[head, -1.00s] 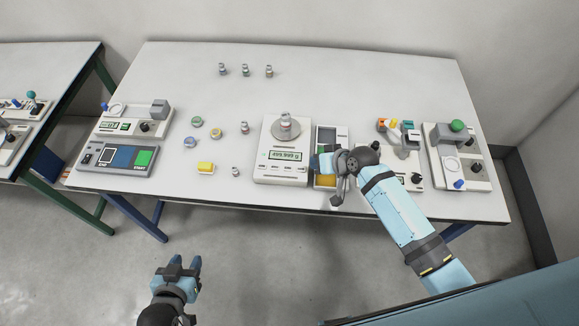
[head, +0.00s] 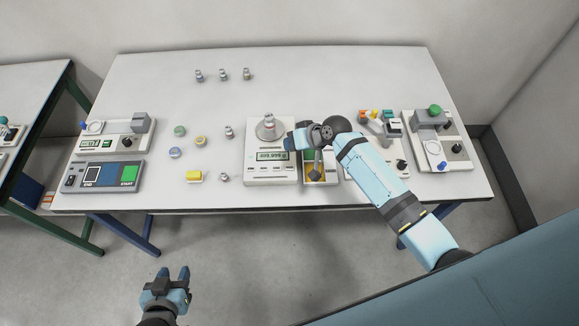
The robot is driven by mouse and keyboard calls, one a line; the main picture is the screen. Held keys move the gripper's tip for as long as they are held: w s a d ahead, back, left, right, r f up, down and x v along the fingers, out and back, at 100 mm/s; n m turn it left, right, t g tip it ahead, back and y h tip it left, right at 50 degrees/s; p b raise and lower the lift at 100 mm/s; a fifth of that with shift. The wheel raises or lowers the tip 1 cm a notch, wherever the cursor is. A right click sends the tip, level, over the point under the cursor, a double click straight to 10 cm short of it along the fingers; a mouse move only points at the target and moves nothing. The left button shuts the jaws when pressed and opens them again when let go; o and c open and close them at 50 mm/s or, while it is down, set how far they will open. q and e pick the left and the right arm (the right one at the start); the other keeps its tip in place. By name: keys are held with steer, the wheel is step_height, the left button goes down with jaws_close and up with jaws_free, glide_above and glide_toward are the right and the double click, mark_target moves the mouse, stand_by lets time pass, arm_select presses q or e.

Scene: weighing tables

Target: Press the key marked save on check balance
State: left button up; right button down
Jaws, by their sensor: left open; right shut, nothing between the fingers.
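The white balance (head: 257,139) stands at the front middle of the table. A small metal weight (head: 268,119) sits on its round pan. Its green display (head: 272,156) is lit, with digits too small to read surely. A row of small keys (head: 270,168) runs below the display; their marks cannot be read. My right gripper (head: 290,142) is shut and empty, its tips at the balance's right edge beside the display. Whether it touches the balance cannot be told. My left gripper (head: 172,277) is open and empty, low in front of the table, far from the balance.
A compartment tray (head: 318,181) is right of the balance, partly under my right arm. More devices stand at right (head: 432,150) and a START/END panel (head: 103,176) at left.

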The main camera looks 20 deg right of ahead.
steer(key=f, duration=0.1)
steer(key=b, duration=0.5)
glide_above(291, 166)
step_height(291, 166, down, 5)
steer(key=shift+f, duration=0.1)
steer(key=shift+f+b, duration=0.35)
steer(key=shift+f, duration=0.55)
steer(key=shift+f, duration=0.2)
stand_by(0.6)
steer(key=shift+f, duration=0.3)
